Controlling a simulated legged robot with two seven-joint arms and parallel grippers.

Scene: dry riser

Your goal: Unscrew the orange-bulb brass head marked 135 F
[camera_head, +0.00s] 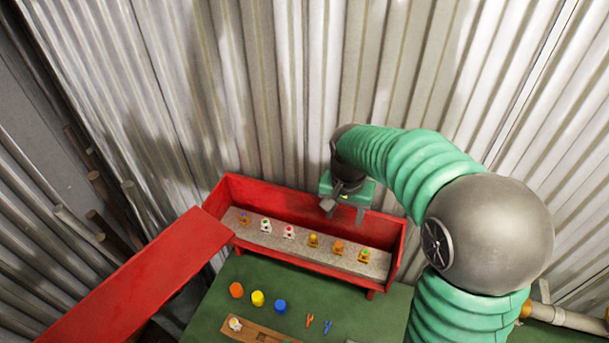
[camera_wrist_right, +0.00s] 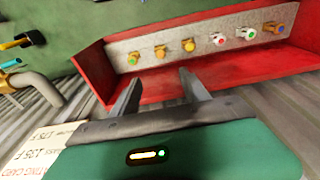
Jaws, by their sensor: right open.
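Several sprinkler heads stand in a row on a grey strip (camera_head: 254,232) inside the open red cabinet (camera_head: 395,262). A brass head with an orange bulb (camera_head: 338,248) is second from the right in the head view. In the wrist view it looks like the brass head (camera_wrist_right: 160,52) second from the left. No marking on it can be read. My right gripper (camera_head: 344,209) is open and empty, pointing down above the right part of the cabinet, apart from the heads. Its two fingers (camera_wrist_right: 160,78) also show in the wrist view. My left gripper is out of view.
A red lid or door (camera_head: 140,275) swings out to the left. On the green surface (camera_head: 250,310) stand orange, yellow and blue caps (camera_head: 257,298), small orange and blue tools (camera_head: 318,322) and a wooden holder (camera_head: 255,332). Corrugated metal walls (camera_head: 290,80) stand behind.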

